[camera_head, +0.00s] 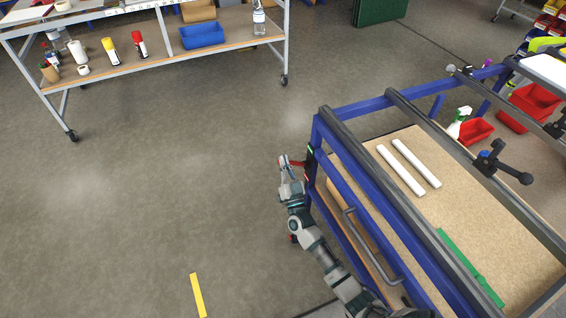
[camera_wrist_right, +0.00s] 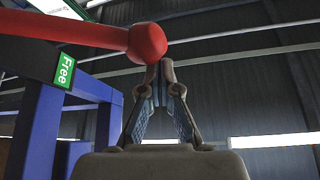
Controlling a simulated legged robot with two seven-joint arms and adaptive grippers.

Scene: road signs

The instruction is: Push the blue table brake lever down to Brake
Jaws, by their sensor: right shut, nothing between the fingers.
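The blue table (camera_head: 378,195) stands at the right in the head view. Its red brake lever (camera_head: 298,163) sticks out from the left corner post, and a green label sits by it. In the wrist view the red lever (camera_wrist_right: 70,30) crosses the upper left and ends in a round red knob (camera_wrist_right: 147,43). A green label reading "Free" (camera_wrist_right: 65,70) is just under the lever. My right gripper (camera_head: 284,160) is beside the lever's end. In the wrist view the gripper (camera_wrist_right: 162,68) is shut and empty, its tips close to the knob; contact cannot be told. My left gripper is out of view.
A chipboard top (camera_head: 440,160) carries two white bars (camera_head: 402,169) and a green strip (camera_head: 470,266). A grey handle (camera_head: 370,245) is on the table's near side. A shelf trolley (camera_head: 150,65) stands upper left. Floor left of the table is clear, with a yellow stripe (camera_head: 198,295).

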